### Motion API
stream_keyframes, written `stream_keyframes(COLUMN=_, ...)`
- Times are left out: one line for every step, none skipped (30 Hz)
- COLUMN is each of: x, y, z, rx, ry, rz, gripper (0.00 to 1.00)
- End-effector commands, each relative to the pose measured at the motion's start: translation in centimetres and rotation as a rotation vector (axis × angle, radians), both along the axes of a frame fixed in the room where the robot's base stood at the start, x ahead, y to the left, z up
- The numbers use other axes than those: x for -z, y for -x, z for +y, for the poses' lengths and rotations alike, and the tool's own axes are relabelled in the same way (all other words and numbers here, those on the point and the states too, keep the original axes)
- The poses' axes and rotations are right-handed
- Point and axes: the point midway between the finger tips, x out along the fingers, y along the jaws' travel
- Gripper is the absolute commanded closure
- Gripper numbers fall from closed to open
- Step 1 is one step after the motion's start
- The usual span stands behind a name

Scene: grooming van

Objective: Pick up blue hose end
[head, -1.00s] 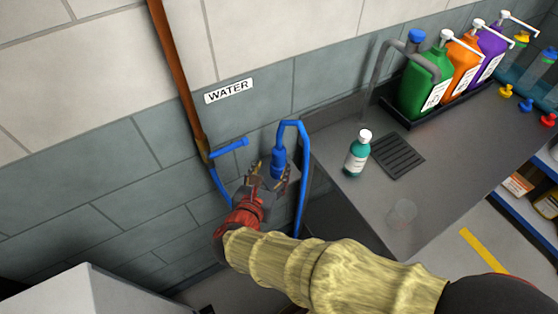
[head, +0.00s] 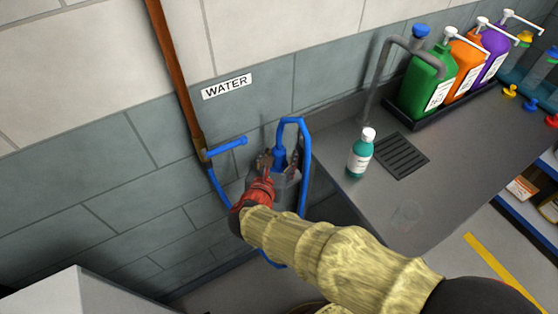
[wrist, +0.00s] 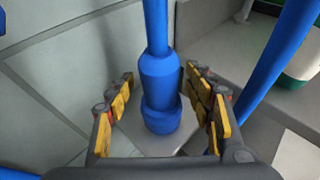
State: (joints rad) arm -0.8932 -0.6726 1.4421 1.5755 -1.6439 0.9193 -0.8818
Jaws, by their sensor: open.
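The blue hose end (wrist: 160,92) hangs downward, a thick collar below a thinner hose. In the wrist view it is between the two yellow-padded fingers of my gripper (wrist: 165,105), which are spread apart with gaps showing on both sides. In the head view the hose end (head: 280,158) hangs below a blue hose loop beside the counter, and my gripper (head: 279,162) is at it, its fingers partly hiding it. The hose (head: 304,175) runs down from the loop to the right of my gripper.
A copper pipe (head: 178,80) with a blue valve lever (head: 227,146) is on the wall at left. The counter (head: 335,150) edge is close right of the hose. On it stand a teal bottle (head: 360,155), a drain grate (head: 401,155) and several coloured jugs (head: 427,80).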

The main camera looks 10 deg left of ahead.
Motion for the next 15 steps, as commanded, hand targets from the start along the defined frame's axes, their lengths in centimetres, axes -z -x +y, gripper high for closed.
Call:
stream_keyframes(x=-0.02, y=0.01, z=0.00, rx=0.000, ry=0.000, rz=0.000, gripper=0.47)
stream_keyframes(x=-0.02, y=0.01, z=0.00, rx=0.000, ry=0.000, rz=0.000, gripper=0.49)
stream_keyframes(x=-0.01, y=0.02, z=0.00, rx=0.000, ry=0.000, rz=0.000, gripper=0.51)
stream_keyframes(x=-0.01, y=0.02, z=-0.01, rx=0.000, ry=0.000, rz=0.000, gripper=0.53)
stream_keyframes(x=-0.01, y=0.02, z=-0.01, rx=0.000, ry=0.000, rz=0.000, gripper=0.55)
stream_keyframes(x=-0.01, y=0.03, z=-0.01, rx=0.000, ry=0.000, rz=0.000, gripper=0.57)
stream_keyframes(x=-0.01, y=0.03, z=-0.01, rx=0.000, ry=0.000, rz=0.000, gripper=0.59)
stream_keyframes(x=0.00, y=0.03, z=-0.01, rx=0.000, ry=0.000, rz=0.000, gripper=0.60)
stream_keyframes(x=0.00, y=0.03, z=-0.01, rx=0.000, ry=0.000, rz=0.000, gripper=0.63)
stream_keyframes(x=0.00, y=0.03, z=-0.01, rx=0.000, ry=0.000, rz=0.000, gripper=0.64)
stream_keyframes(x=0.00, y=0.03, z=-0.01, rx=0.000, ry=0.000, rz=0.000, gripper=0.66)
stream_keyframes(x=0.00, y=0.03, z=-0.01, rx=0.000, ry=0.000, rz=0.000, gripper=0.68)
stream_keyframes(x=0.00, y=0.03, z=-0.01, rx=0.000, ry=0.000, rz=0.000, gripper=0.70)
stream_keyframes(x=0.01, y=0.04, z=-0.01, rx=0.000, ry=0.000, rz=0.000, gripper=0.72)
stream_keyframes(x=0.01, y=0.04, z=-0.01, rx=0.000, ry=0.000, rz=0.000, gripper=0.74)
